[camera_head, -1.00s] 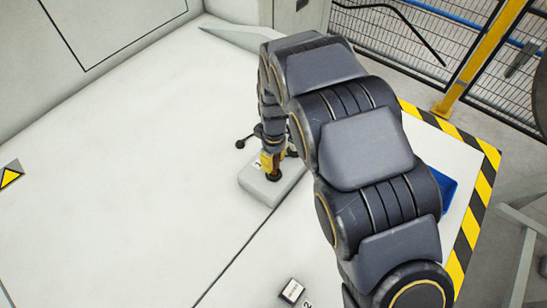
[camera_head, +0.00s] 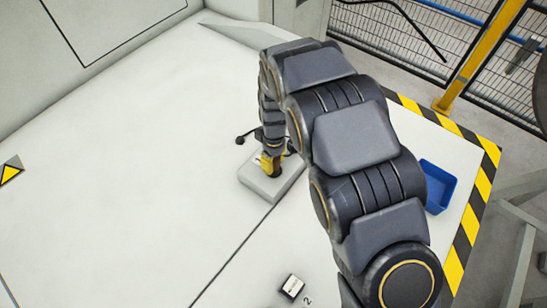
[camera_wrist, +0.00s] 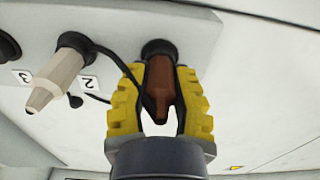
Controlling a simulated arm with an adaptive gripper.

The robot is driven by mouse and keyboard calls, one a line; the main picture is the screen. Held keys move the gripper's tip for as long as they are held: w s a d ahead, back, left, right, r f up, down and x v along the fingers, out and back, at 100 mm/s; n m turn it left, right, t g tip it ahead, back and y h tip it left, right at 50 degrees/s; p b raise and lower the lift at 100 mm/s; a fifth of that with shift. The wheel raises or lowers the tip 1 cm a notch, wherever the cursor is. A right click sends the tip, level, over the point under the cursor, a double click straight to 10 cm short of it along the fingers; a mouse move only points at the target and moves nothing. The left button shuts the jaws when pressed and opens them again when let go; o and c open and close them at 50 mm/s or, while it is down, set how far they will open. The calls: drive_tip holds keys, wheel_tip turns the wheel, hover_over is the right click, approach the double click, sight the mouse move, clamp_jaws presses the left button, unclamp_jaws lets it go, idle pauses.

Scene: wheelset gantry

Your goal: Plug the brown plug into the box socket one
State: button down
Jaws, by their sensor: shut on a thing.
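The brown plug (camera_wrist: 161,82) is between the yellow fingers of my gripper (camera_wrist: 160,100) in the wrist view, and the gripper is shut on it. Its far end meets a dark round socket (camera_wrist: 158,47) in the grey box; how deep it sits cannot be seen. The socket's number label is not visible. The box (camera_wrist: 125,22) also shows in the head view (camera_head: 258,185), with my gripper (camera_head: 270,163) right over it. There the plug is too small to make out.
A beige plug (camera_wrist: 58,78) stands in the box left of the brown one, near labels 2 and 3. A dark cord (camera_wrist: 118,68) runs beside my gripper. A blue bin (camera_head: 437,188) stands at the right. A small block (camera_head: 291,287) lies near the front. The white table at left is clear.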

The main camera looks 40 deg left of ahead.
drive_tip(key=c, duration=0.9)
unclamp_jaws()
wheel_tip(320, 180, up, 12)
drive_tip(key=shift+d, duration=0.1)
drive_tip(key=d+r+m, duration=0.5)
drive_tip(key=d, duration=0.6)
drive_tip(key=d+r+m, duration=0.4)
drive_tip(key=d, duration=0.6)
drive_tip(key=s+d+m, duration=0.3)
drive_tip(key=s+d, duration=0.1)
drive_tip(key=s, duration=0.1)
drive_tip(key=s+d+r+m+g, duration=0.1)
drive_tip(key=s+d+m, duration=0.2)
drive_tip(key=s+d, duration=0.2)
drive_tip(key=s+d+r+m, duration=0.1)
drive_tip(key=s+d+m, duration=0.2)
drive_tip(key=s, duration=0.3)
drive_tip(key=shift+s+d+g, duration=0.25)
drive_tip(key=shift+d+g, duration=0.15)
drive_tip(key=shift+d, duration=0.3)
